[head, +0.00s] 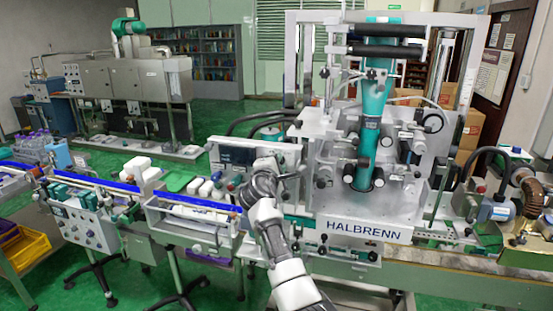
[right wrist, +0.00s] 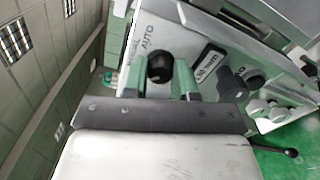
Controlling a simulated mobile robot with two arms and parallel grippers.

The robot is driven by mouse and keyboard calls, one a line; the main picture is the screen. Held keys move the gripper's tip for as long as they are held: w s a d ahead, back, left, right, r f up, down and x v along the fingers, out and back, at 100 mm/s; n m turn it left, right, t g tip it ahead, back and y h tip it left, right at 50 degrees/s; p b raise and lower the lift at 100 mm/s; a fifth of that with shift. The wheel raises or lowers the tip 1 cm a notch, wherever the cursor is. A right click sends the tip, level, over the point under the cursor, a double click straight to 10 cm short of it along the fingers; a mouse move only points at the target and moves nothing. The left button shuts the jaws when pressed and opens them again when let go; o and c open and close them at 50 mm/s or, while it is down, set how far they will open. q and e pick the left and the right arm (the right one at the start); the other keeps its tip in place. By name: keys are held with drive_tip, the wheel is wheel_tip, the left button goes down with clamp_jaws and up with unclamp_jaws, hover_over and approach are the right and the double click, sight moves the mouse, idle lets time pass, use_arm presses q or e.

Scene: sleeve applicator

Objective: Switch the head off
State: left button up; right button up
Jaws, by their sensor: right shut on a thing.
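The machine marked HALBRENN (head: 356,225) stands at right centre in the head view, with a teal upright column (head: 364,150) in its middle. A control panel (head: 282,156) with a dark screen stands at its left side. My right gripper (head: 240,192) is at this panel's lower part, and my forearm and wrist hide some of it. In the right wrist view a black selector knob (right wrist: 160,67) sits between the green fingers of my right gripper (right wrist: 164,78), which is shut on it. The words MANUAL and AUTO are printed beside the knob. My left gripper is in neither view.
A conveyor (head: 195,203) with blue rails and white bottles (head: 205,190) runs left of the panel. In the right wrist view, a dark knob (right wrist: 231,85), pale knobs (right wrist: 258,107) and a black-tipped lever (right wrist: 290,152) are close to the right of the gripper.

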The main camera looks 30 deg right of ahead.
drive_tip(key=shift+r+n, duration=0.1)
drive_tip(key=shift+n, duration=0.4)
drive_tip(key=o, duration=0.9)
drive_tip(key=shift+d, duration=0.1)
drive_tip(key=shift+o, duration=0.2)
drive_tip(key=b+v, duration=0.4)
drive_tip(key=v, duration=0.7)
